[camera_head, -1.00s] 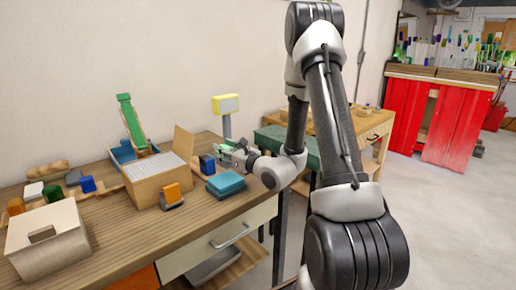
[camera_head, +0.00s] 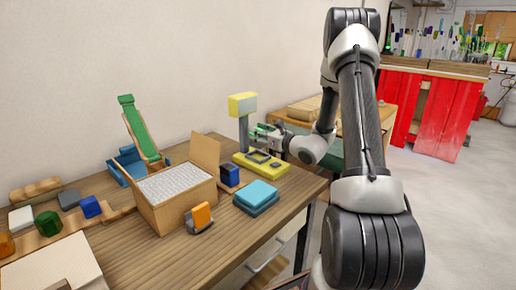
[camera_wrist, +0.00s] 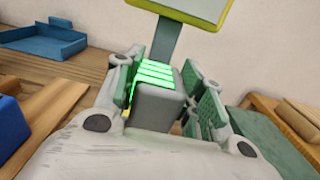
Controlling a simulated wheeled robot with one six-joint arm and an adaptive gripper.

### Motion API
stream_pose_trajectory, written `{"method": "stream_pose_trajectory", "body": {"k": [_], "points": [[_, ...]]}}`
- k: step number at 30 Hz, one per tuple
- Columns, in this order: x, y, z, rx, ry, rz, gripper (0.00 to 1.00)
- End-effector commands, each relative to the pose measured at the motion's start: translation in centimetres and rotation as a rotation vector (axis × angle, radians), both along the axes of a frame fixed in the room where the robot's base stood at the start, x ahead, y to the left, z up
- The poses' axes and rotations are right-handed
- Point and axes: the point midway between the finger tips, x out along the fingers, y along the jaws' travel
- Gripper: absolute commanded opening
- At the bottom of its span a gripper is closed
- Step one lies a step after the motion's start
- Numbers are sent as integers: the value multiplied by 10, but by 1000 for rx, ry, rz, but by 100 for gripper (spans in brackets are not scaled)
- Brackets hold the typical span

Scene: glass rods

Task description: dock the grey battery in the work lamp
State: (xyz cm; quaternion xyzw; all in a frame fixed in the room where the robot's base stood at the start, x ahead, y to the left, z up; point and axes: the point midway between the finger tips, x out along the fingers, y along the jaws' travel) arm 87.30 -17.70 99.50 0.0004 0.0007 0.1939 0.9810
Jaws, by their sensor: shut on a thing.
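The work lamp (camera_head: 245,133) stands upright near the table's far right edge, with a yellow-rimmed head, a grey post and a yellow base. The base has dark recessed parts on top. My gripper (camera_head: 268,138) is beside the post, at the far right side of the base and seemingly above it. In the wrist view it is shut on the grey battery (camera_wrist: 156,104), which has glowing green bars on its top. The lamp post (camera_wrist: 161,45) rises just beyond the battery. The battery's underside is hidden, so I cannot tell its gap to the base.
A blue tray (camera_head: 122,165) with a green ramp stands behind.

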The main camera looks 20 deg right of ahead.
Motion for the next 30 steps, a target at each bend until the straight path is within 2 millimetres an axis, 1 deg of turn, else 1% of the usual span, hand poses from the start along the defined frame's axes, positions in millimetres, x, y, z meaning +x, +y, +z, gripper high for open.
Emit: {"method": "stream_pose_trajectory", "body": {"k": [5,9,11,23,24,26,27,30], "points": [[0,0,-21,2,1,-1,0],[0,0,-43,2,1,0,0],[0,0,-48,0,-1,0,0],[0,0,-53,-1,-3,0,0],[0,0,-53,-1,-1,0,42],[0,0,-53,-1,-2,0,53],[0,0,-53,-1,-2,0,60],[0,0,-53,-1,-1,0,60]]}}
